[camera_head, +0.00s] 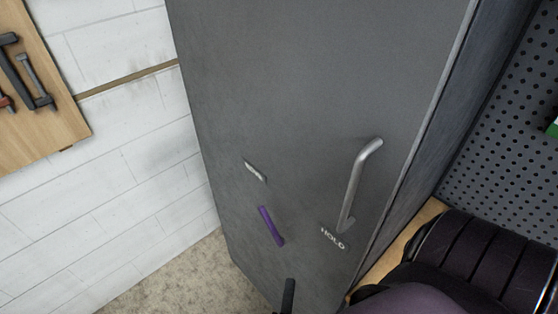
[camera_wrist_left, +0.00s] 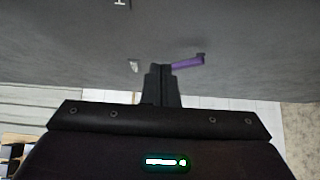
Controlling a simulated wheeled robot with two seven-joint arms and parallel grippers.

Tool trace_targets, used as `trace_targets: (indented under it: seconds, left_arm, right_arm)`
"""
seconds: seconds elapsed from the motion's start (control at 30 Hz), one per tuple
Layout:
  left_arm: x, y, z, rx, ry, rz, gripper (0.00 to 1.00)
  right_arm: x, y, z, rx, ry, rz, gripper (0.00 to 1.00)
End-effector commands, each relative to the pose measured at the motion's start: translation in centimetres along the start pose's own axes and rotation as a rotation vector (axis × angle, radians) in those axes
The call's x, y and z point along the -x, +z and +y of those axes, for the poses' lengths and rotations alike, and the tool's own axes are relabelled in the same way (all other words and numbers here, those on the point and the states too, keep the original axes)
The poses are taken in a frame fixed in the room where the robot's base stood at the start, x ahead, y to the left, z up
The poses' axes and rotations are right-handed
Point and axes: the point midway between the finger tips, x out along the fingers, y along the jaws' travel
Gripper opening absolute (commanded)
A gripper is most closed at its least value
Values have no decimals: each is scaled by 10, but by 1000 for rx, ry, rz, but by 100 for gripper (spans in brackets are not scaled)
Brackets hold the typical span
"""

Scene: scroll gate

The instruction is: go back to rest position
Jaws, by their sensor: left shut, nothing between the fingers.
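A tall grey door panel (camera_head: 290,90) fills the middle of the head view. A purple lever (camera_head: 271,226) sits lower left, below a small pale label (camera_head: 255,171). My left gripper (camera_head: 288,294) shows only as a dark tip at the bottom edge. In the left wrist view my left gripper (camera_wrist_left: 161,84) is shut and empty, pointing at the grey panel. The purple lever (camera_wrist_left: 187,62) appears just beyond its fingertips; contact cannot be told. My right gripper is not in view.
A white block wall (camera_head: 130,150) stands left, with a wooden tool board (camera_head: 35,125) on it. Speckled floor (camera_head: 185,280) shows below. A perforated panel (camera_head: 505,150) stands right of the door. Dark ribbed and purple shapes fill the lower right corner.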

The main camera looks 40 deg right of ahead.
Motion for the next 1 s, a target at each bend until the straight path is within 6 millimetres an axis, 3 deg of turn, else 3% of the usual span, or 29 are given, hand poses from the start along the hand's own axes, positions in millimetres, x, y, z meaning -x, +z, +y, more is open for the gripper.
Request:
trace_targets:
  seconds: [0.13,0.3,0.6,0.7,0.77,0.87,1.0]
  left_arm:
    - [23,17,-4,2,-2,0,0]
    - [38,28,-2,0,-1,1,0]
    - [42,31,0,-1,1,1,0]
    - [42,31,-7,-11,-12,-1,0]
    - [44,30,-22,-36,-39,-7,0]
    - [50,25,-70,-119,-126,-27,0]
    - [72,7,-169,-291,-314,-75,0]
  right_arm:
    - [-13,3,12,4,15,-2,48]
    - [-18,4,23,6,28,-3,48]
    - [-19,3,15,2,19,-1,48]
    - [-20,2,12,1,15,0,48]
    - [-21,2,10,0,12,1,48]
    - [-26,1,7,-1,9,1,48]
    - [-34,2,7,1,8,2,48]
